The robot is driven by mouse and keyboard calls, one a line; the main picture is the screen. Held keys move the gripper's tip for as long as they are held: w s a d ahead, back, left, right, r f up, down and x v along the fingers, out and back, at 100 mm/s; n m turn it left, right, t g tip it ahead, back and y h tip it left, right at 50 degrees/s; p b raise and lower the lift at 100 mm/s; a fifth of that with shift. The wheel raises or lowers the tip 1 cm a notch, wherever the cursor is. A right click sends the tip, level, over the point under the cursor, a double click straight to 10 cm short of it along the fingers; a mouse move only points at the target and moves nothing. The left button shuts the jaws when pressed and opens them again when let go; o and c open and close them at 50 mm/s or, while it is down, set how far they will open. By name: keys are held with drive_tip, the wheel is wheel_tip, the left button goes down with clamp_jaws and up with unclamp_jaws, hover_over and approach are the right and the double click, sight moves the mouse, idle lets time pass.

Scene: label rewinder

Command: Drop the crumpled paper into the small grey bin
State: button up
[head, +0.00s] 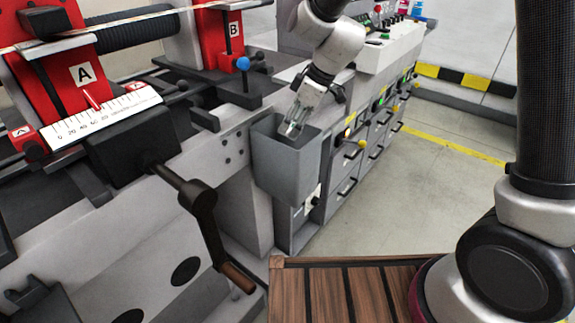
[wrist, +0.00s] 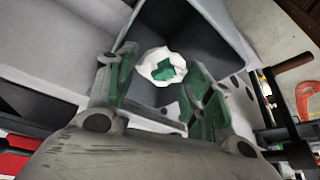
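The small grey bin (head: 287,170) hangs on the machine's side, and its inner wall (wrist: 215,45) shows in the wrist view. My gripper (head: 291,130) points down into the bin's mouth. In the wrist view my gripper (wrist: 163,72) has its two fingers spread apart. The crumpled paper (wrist: 148,62), white with a green patch, shows between and beyond the fingertips, within the bin. Small gaps show between the paper and the fingers. I cannot tell whether it rests on the bin's bottom. In the head view the paper is hidden.
The machine's crank handle (head: 205,215) sticks out to the left of the bin. A blue-knobbed lever (head: 243,64) stands behind it. Drawers with handles (head: 347,188) lie to the right. A wooden slatted top (head: 330,290) is in front. The floor at right is clear.

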drive_tip(key=shift+o, duration=1.2)
drive_tip(key=v, duration=1.2)
